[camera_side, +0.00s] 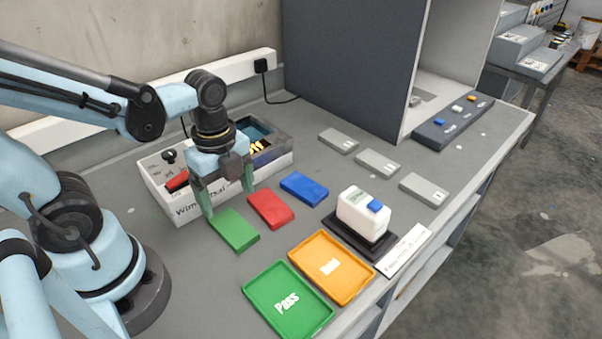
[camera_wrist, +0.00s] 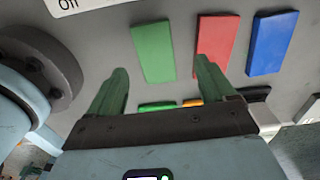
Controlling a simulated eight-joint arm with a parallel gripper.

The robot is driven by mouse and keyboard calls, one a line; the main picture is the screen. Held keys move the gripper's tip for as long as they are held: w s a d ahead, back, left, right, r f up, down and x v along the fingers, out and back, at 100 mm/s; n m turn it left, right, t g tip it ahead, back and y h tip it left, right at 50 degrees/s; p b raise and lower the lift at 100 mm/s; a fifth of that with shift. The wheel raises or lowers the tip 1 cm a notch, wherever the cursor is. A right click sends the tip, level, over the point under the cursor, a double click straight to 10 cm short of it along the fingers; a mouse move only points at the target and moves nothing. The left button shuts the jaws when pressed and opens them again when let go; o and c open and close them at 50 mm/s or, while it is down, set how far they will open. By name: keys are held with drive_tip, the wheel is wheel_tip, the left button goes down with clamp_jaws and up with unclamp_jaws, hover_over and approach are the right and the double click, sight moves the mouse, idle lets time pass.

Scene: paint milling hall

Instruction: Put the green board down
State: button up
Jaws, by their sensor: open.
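The green board (camera_side: 233,230) lies flat on the grey bench, at the left end of a row with a red board (camera_side: 270,209) and a blue board (camera_side: 304,188). My gripper (camera_side: 228,202) is open and empty, its green fingers pointing down just behind and above the green board. In the wrist view the green board (camera_wrist: 153,52) shows between and beyond the two fingertips (camera_wrist: 162,70), apart from them. The right finger overlaps the red board (camera_wrist: 214,46) in that view. The exact height of the fingertips over the bench is hard to tell.
A green "Pass" tray (camera_side: 262,291) and an orange tray (camera_side: 350,289) lie empty in front. A labelled white box (camera_side: 158,190) stands behind my gripper. Several grey blocks (camera_side: 377,163) lie to the right.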

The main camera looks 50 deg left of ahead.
drive_tip(key=w+r+n+t, duration=0.5)
drive_tip(key=r+n, duration=0.1)
drive_tip(key=n, duration=0.7)
drive_tip(key=shift+d+n+t, duration=0.15)
drive_tip(key=shift+n+t, duration=0.15)
drive_tip(key=shift+o, duration=0.5)
drive_tip(key=n, duration=0.2)
drive_tip(key=w+r+n+t, duration=0.1)
drive_tip(key=n, duration=0.1)
drive_tip(key=shift+w+t, duration=0.2)
drive_tip(key=shift+t, duration=0.1)
